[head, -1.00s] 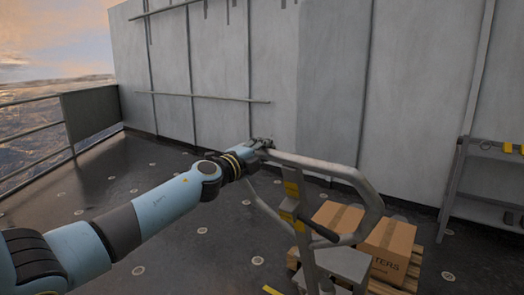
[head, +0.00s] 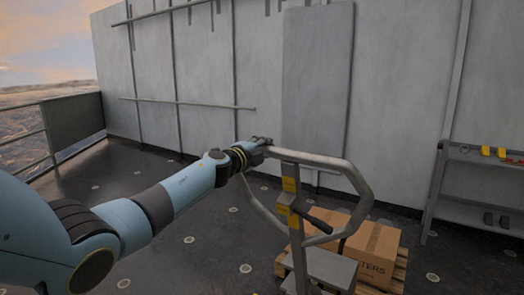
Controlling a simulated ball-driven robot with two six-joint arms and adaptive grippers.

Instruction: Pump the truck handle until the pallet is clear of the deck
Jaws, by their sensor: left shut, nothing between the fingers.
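The truck handle (head: 325,161) is a grey looped bar on an upright post with yellow labels (head: 290,185). A short black lever (head: 314,219) sticks out from the post inside the loop. My left gripper (head: 262,141) is at the loop's upper left corner, shut with nothing seen between its fingers; I cannot tell whether it touches the bar. The wooden pallet (head: 398,284) carries brown cartons (head: 373,249) behind the handle. The truck's grey body (head: 330,267) hides part of the pallet, and its gap to the deck cannot be seen. My right gripper is out of view.
A grey wall (head: 400,90) with rails stands behind. A grey rack (head: 480,205) with yellow and red items is at the right. A railing (head: 40,150) edges the deck at the left. The dark deck (head: 120,190) is open at left.

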